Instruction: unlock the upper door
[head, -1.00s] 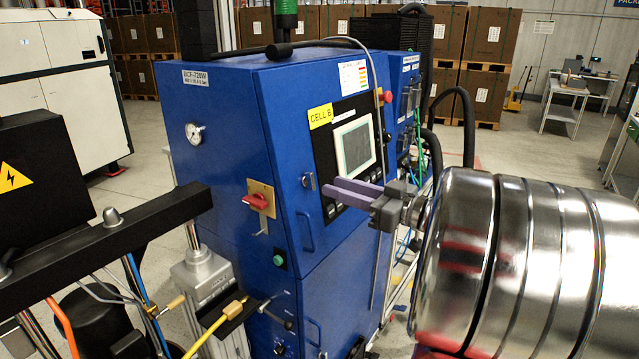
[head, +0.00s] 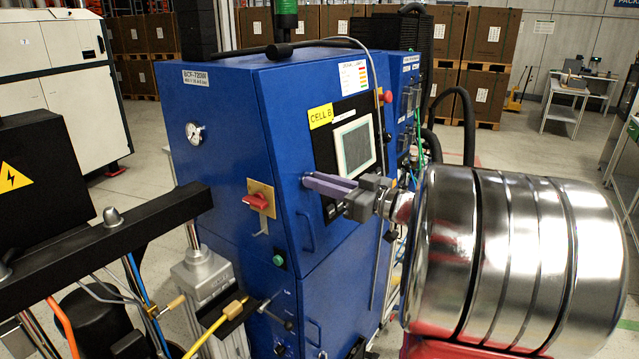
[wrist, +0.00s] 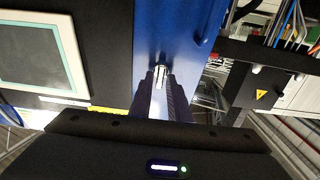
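The blue cabinet's upper door (head: 290,150) is closed, with a bar handle (head: 306,231) below the lock. The small silver lock handle (wrist: 160,73) shows in the wrist view at the tips of my fingers, in line with the gap between them. In the head view my fingertips cover it. My gripper (head: 305,182) has two long purple fingers, reaching the door from the right. The fingers stand apart on either side of the lock handle in the wrist view (wrist: 161,85). I cannot tell whether either finger touches it.
A screen panel (head: 355,146) sits just right of the lock. A red rotary switch (head: 256,201) is on the cabinet's left face. Floor at the right is partly open.

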